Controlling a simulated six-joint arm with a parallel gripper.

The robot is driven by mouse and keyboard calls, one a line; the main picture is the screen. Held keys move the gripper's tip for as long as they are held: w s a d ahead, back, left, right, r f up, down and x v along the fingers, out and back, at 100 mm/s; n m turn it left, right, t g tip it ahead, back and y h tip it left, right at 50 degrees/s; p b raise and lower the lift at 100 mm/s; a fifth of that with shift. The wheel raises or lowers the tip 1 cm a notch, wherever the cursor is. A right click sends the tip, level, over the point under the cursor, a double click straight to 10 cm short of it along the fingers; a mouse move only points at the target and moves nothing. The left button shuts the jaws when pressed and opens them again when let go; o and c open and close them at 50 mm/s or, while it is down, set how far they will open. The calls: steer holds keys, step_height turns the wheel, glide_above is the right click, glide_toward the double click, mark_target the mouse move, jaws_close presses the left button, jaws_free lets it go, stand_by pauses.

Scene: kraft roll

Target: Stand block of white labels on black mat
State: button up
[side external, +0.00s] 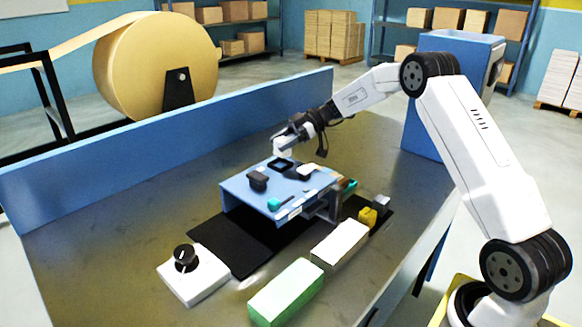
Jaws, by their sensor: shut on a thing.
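My gripper (288,136) is above the far edge of a raised blue platform, shut on a small white block (281,148), which I take to be the block of white labels. The fingers partly hide the block. Just below it on the platform lies a small dark square (281,164); I cannot tell whether the block touches it. A large black mat (236,249) lies flat on the table, partly under the platform.
The blue platform (240,191) also carries a black object (258,181), a white piece (308,170) and a teal piece (274,204). A blue wall (180,147) runs behind.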

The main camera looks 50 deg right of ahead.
mark_target(280, 154)
steer(key=shift+w+d+f, duration=0.1)
steer(key=shift+w+f, duration=0.4)
steer(key=shift+f, duration=1.5)
steer(key=shift+f, duration=0.15)
steer(key=o, duration=1.3)
steer(key=shift+c, duration=0.2)
steer(key=v, duration=0.7)
steer(key=shift+d, duration=0.45)
